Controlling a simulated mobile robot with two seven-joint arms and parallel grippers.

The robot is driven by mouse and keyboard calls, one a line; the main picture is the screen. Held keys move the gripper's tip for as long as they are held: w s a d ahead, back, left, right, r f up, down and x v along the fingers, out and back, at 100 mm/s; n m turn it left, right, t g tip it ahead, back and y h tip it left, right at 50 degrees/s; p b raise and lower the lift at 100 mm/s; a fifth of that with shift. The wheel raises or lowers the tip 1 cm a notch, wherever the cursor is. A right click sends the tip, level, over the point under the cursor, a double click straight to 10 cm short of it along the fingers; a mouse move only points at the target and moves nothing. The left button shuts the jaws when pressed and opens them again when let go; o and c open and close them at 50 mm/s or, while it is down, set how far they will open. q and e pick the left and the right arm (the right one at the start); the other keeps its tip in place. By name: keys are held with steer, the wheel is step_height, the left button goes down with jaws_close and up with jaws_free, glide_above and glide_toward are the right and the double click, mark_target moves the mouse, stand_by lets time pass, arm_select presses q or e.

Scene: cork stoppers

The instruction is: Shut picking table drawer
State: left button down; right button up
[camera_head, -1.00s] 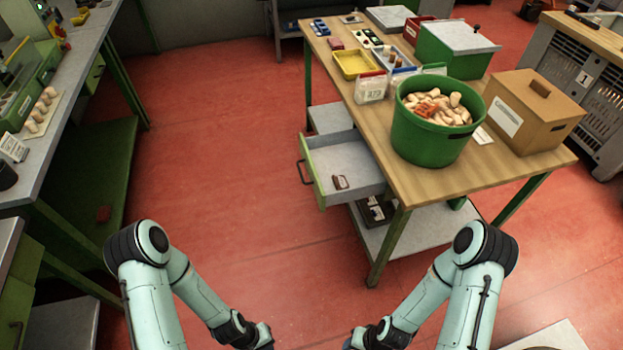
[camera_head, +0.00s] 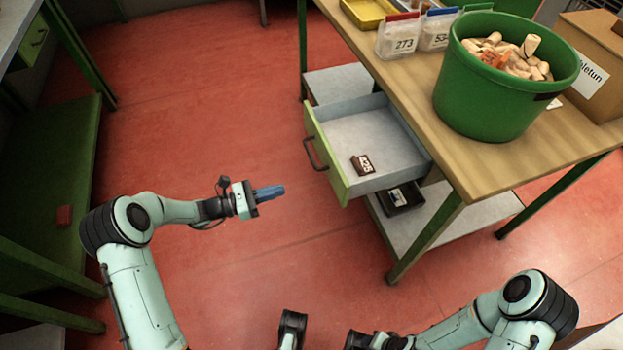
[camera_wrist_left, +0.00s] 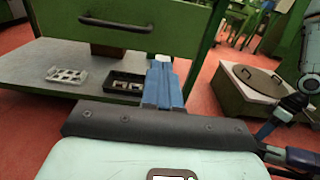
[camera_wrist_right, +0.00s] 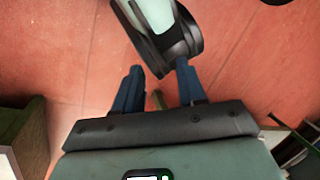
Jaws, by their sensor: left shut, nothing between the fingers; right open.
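The picking table drawer (camera_head: 375,135) stands pulled out from the left side of the table (camera_head: 440,150), with a green front (camera_head: 327,160) and a dark handle (camera_head: 314,154). A small brown labelled block (camera_head: 362,164) lies inside it. My left gripper (camera_head: 279,191) is shut and empty, its blue fingers pointing at the drawer front from the left, a little apart and lower in the picture. In the left wrist view the fingers (camera_wrist_left: 162,68) are together below the green front and handle (camera_wrist_left: 130,24). My right gripper (camera_wrist_right: 157,68) is open and empty over the floor.
A green bin of corks (camera_head: 507,95) and a cardboard box (camera_head: 590,60) stand on the tabletop, with bagged labels (camera_head: 398,38) behind. A black tray (camera_head: 402,198) lies on the lower shelf. Red floor left of the drawer is clear up to the green bench (camera_head: 50,150).

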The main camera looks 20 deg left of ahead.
mark_target(332, 176)
arm_select(q)
steer(key=b+x, duration=0.2)
steer(key=x, duration=1.1)
steer(key=shift+w+d, duration=0.1)
steer(key=shift+d, duration=0.3)
arm_select(e)
steer(key=w, duration=0.1)
steer(key=w+d+f, duration=0.1)
steer(key=w+f+t, duration=0.1)
steer(key=shift+d+f+h, duration=0.1)
steer(key=shift+d+h, duration=0.2)
steer(key=shift+s, duration=0.1)
arm_select(q)
steer(key=shift+d, duration=0.1)
arm_select(e)
steer(key=shift+d, duration=0.1)
